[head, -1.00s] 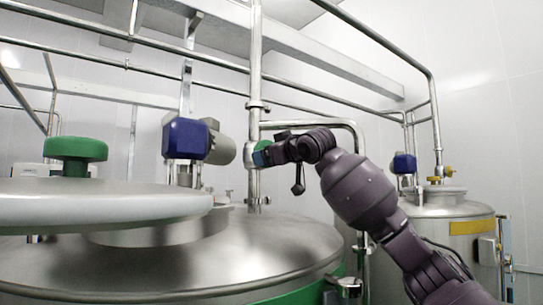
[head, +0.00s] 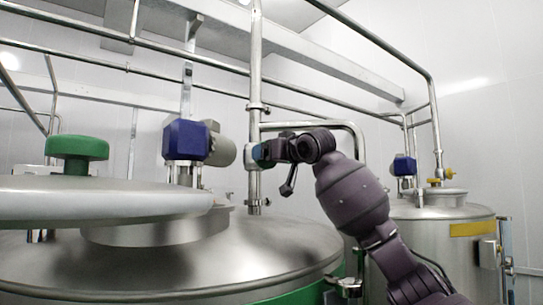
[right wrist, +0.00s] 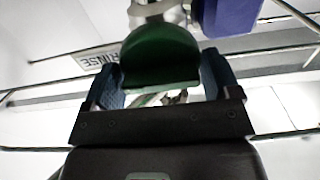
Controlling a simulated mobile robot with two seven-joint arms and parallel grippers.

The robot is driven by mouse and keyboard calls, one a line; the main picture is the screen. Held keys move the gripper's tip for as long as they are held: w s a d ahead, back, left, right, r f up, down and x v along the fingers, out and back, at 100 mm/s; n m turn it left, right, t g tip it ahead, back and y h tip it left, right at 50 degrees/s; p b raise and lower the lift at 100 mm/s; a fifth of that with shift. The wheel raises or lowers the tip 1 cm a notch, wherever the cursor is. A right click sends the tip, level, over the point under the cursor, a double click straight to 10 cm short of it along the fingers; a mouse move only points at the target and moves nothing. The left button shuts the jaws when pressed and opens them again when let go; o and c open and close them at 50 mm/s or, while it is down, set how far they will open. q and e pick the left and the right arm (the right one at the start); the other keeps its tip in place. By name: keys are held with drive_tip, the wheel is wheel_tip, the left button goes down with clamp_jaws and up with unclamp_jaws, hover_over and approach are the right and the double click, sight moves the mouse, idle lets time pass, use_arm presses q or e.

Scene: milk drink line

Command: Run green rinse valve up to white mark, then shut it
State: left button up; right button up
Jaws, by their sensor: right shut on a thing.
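The green rinse valve handle (right wrist: 160,55) is a rounded green grip in the right wrist view, on a pale metal fitting. My right gripper (head: 259,154) is shut on this handle, with one blue finger pad on each side of it in the right wrist view. In the head view the gripper meets the valve on the upright steel pipe (head: 254,90), and the handle is mostly hidden by the gripper. A sign reading RINSE (right wrist: 84,69) shows left of the handle. I cannot make out a white mark. My left gripper is not in view.
A large steel tank (head: 280,240) with a raised round lid (head: 100,203) and green knob (head: 77,150) fills the left front. A blue motor (head: 186,139) stands left of the valve. A second tank (head: 440,230) is at right. Pipes cross overhead.

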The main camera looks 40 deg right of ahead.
drive_tip(key=o, duration=0.7)
drive_tip(key=shift+o, duration=0.2)
use_arm(q)
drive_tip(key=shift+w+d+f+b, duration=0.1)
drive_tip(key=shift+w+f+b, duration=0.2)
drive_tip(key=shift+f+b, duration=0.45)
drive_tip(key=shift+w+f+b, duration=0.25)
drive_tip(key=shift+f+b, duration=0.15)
drive_tip(key=shift+b, duration=0.65)
use_arm(e)
drive_tip(key=s+a, duration=0.1)
drive_tip(key=s, duration=0.9)
drive_tip(key=shift+s, duration=0.4)
drive_tip(key=shift+a, duration=0.1)
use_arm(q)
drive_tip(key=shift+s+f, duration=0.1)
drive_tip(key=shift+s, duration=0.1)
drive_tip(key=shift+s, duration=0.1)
